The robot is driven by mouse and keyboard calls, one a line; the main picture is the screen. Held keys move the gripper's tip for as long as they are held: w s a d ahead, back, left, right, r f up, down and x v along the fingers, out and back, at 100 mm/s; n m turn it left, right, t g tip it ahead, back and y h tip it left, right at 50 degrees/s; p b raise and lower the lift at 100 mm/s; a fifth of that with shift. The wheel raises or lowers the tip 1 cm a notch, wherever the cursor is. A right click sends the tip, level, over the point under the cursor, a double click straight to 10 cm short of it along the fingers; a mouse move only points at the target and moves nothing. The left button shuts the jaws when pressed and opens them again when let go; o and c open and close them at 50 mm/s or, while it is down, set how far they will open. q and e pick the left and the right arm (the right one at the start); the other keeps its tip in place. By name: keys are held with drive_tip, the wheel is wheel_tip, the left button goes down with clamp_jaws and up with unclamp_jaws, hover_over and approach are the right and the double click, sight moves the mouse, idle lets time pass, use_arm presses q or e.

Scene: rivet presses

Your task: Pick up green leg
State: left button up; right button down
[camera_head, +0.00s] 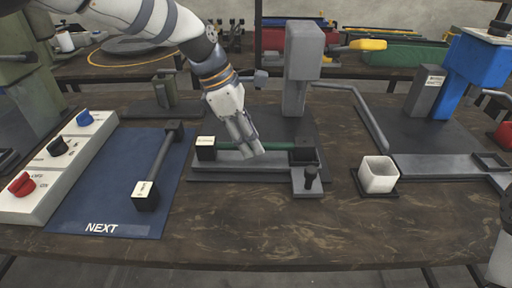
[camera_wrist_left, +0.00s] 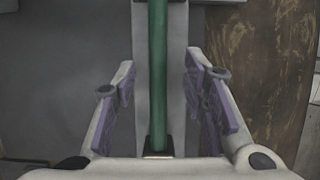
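The green leg (camera_head: 277,146) lies across the fixture of the middle rivet press, with a black block bearing a white label at its left end and a dark holder at its right end. It also shows upright in the left wrist view (camera_wrist_left: 157,75). My left gripper (camera_head: 249,152) is over the leg's middle. In the left wrist view its two fingers stand apart on either side of the leg, with visible gaps, so it is open. A pale part at the right edge of the head view seems to be my right gripper (camera_head: 501,258), mostly cut off.
The middle press (camera_head: 303,60) rises behind the fixture, its lever reaching right. A dark leg (camera_head: 160,160) lies on the blue mat (camera_head: 90,200) beside the switch box (camera_head: 50,175). A white cup (camera_head: 378,175) stands right of the fixture. The front table strip is clear.

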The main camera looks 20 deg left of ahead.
use_arm(q)
drive_tip(key=shift+x, duration=1)
drive_tip(key=shift+w, duration=0.1)
clamp_jaws()
drive_tip(key=shift+r, duration=0.1)
